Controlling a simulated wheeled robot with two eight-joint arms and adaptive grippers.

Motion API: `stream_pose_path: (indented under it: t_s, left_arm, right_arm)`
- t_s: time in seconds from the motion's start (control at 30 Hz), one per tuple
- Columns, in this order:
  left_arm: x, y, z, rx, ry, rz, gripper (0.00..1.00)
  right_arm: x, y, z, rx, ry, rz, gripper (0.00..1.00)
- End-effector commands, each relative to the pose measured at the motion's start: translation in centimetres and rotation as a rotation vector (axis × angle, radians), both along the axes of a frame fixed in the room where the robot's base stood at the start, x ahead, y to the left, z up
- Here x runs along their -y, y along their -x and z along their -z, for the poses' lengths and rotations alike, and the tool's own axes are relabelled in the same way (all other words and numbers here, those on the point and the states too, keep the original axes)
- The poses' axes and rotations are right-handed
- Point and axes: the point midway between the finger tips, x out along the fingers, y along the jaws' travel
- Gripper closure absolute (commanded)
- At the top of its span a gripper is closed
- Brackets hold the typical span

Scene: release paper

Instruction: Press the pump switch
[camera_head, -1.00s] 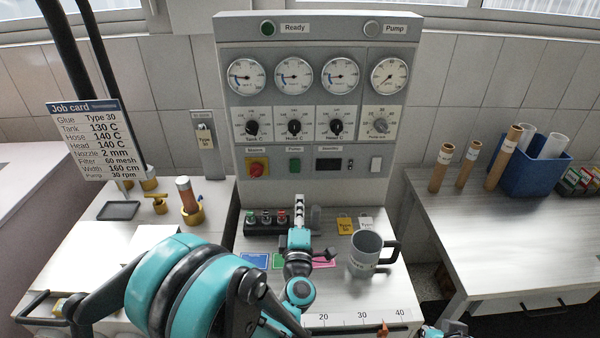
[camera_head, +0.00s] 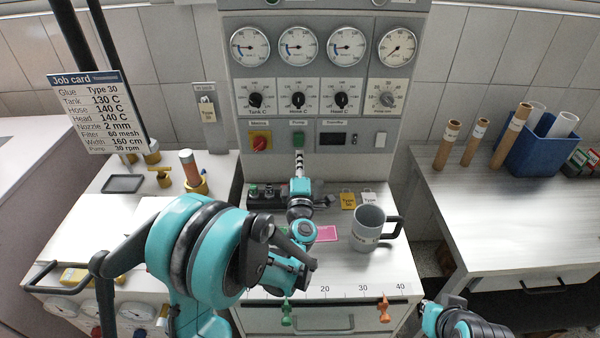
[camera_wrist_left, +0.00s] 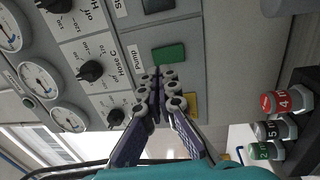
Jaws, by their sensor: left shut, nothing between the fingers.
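The pump switch (camera_head: 298,139) is a green rectangular button under a "Pump" label on the grey control panel (camera_head: 365,158). It also shows in the left wrist view as a green block (camera_wrist_left: 169,54). My left gripper (camera_head: 299,156) is shut and empty, pointing at the panel with its fingertips just below the switch in the head view. In the left wrist view the left gripper's tips (camera_wrist_left: 162,74) lie close beside the green block; I cannot tell whether they touch it. Part of my right arm's end (camera_head: 455,302) shows at the bottom right; its finger state is unclear.
A grey mug (camera_head: 369,227) stands on the bench to the right. Dials fill the panel above.

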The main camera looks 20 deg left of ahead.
Motion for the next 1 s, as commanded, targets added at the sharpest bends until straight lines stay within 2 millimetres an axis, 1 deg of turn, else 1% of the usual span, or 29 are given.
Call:
stream_pose_path:
  t_s: [0.03,0.1,0.2,0.33,0.5,0.77,0.9,1.0]
  left_arm:
    - [-0.3,-1.1,0.0,0.000,-0.001,-0.001,1.00]
    - [-0.8,-2.4,-0.2,0.000,-0.001,-0.002,1.00]
    - [-1.1,-3.9,-0.3,0.000,-0.001,0.000,1.00]
    - [-1.5,-5.2,-0.5,0.000,-0.001,0.000,1.00]
    - [-1.7,-5.8,-0.7,0.000,-0.001,0.000,1.00]
    - [-1.7,-5.8,-0.8,0.000,-0.001,0.001,1.00]
    - [-1.9,-6.5,-1.1,0.000,-0.001,0.000,1.00]
    - [-1.8,-6.5,-1.1,0.000,-0.001,0.001,1.00]
  right_arm:
    - [0.0,0.0,0.3,0.000,0.000,0.000,1.00]
    - [0.0,0.0,0.5,0.000,0.000,0.000,1.00]
    - [0.0,0.0,0.9,0.000,0.000,0.000,1.00]
    - [0.0,0.0,1.1,0.000,0.000,0.000,1.00]
    - [0.0,0.0,1.2,0.000,0.000,0.000,1.00]
    - [0.0,0.0,1.2,0.000,0.000,0.000,1.00]
    - [0.0,0.0,1.1,0.000,0.000,0.000,1.00]
    - [0.0,0.0,1.2,0.000,0.000,0.000,1.00]
